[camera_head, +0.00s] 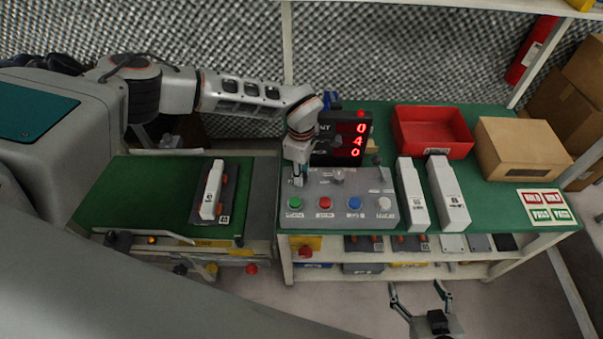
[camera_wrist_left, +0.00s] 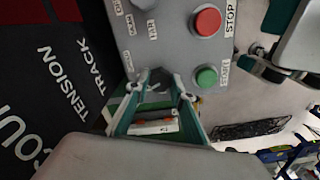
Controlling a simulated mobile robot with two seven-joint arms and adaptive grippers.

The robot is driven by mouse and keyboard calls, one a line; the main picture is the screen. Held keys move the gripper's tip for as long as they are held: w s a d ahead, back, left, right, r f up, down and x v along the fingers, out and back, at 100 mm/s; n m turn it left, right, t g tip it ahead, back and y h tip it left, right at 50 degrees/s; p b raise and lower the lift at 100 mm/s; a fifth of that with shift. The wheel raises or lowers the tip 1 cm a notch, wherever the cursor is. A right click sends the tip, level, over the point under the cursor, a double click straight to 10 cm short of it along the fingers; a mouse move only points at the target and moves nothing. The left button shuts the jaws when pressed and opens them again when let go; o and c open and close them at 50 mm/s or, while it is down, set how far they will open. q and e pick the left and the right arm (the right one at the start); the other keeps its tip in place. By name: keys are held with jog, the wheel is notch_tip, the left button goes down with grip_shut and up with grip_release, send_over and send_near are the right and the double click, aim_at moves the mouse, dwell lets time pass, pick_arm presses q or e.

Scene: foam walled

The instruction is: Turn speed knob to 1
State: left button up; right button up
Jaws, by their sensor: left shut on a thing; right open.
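The grey control panel (camera_head: 335,205) sits on the green bench top. A row of green, red, blue and white buttons runs along its front. My left gripper (camera_head: 298,181) points down at the panel's left part, behind the green button. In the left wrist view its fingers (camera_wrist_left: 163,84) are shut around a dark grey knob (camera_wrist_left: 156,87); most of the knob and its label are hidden. Another knob (camera_wrist_left: 143,4) shows at that view's top edge. My right gripper (camera_head: 420,288) is open and empty, low in front of the bench, away from the panel.
A black display (camera_head: 343,138) with red digits stands behind the panel. Two white boxes (camera_head: 412,195) lie right of it, near a red bin (camera_head: 434,132) and a cardboard box (camera_head: 523,148). A green conveyor (camera_head: 145,190) on the left carries a white-topped item (camera_head: 212,190).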

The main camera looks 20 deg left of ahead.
pick_arm(q)
jog(key=shift+m+b, duration=0.4)
jog(key=shift+m, duration=1.8)
jog(key=o, duration=1.1)
jog(key=shift+r, duration=0.1)
notch_tip(320, 180, up, 12)
